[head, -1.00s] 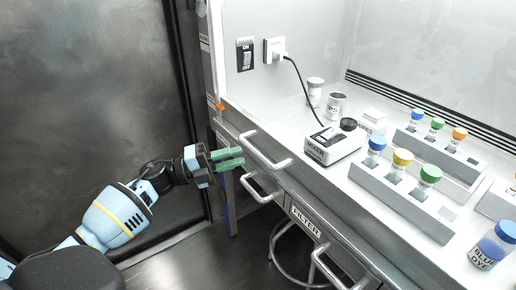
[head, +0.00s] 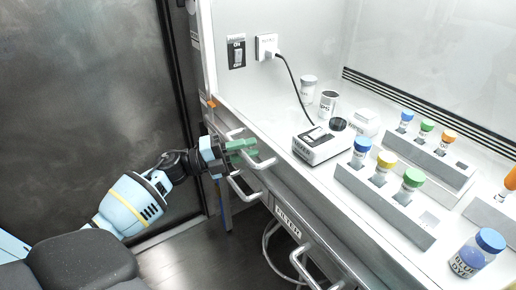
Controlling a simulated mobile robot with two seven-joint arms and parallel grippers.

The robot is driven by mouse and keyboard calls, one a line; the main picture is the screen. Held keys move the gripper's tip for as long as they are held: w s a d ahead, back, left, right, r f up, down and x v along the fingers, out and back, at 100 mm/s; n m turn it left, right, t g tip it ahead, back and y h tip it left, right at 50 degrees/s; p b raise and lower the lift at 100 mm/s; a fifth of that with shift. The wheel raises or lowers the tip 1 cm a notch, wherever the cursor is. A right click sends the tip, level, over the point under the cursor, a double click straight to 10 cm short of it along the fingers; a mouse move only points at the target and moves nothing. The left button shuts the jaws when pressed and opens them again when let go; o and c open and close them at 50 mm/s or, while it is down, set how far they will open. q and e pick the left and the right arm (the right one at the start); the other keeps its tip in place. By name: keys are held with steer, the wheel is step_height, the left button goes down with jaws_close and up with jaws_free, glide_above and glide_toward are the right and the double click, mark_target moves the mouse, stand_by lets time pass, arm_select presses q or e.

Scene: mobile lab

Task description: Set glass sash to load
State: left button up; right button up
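I cannot clearly make out the glass sash or its level in the head view. The left post (head: 194,42) of the white-walled bench enclosure shows small labels, and an orange marker (head: 211,104) is at its lower front corner. My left gripper (head: 243,152), with green fingers, is at the bench front beside the upper metal handle (head: 262,163), overlapping it in the picture. Contact is unclear. The fingers lie close together, and I cannot tell whether they are open or shut. My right gripper is out of view.
A mixer (head: 322,145) is plugged into a wall outlet (head: 266,47) next to a switch (head: 236,53). Racks (head: 395,210) of capped vials and a blue dye jar (head: 476,255) stand on the worktop.

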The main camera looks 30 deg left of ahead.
arm_select(q)
steer(key=shift+d+r, duration=0.1)
steer(key=shift+d, duration=0.05)
steer(key=shift+c, duration=0.2)
jaws_close()
steer(key=shift+r, duration=0.2)
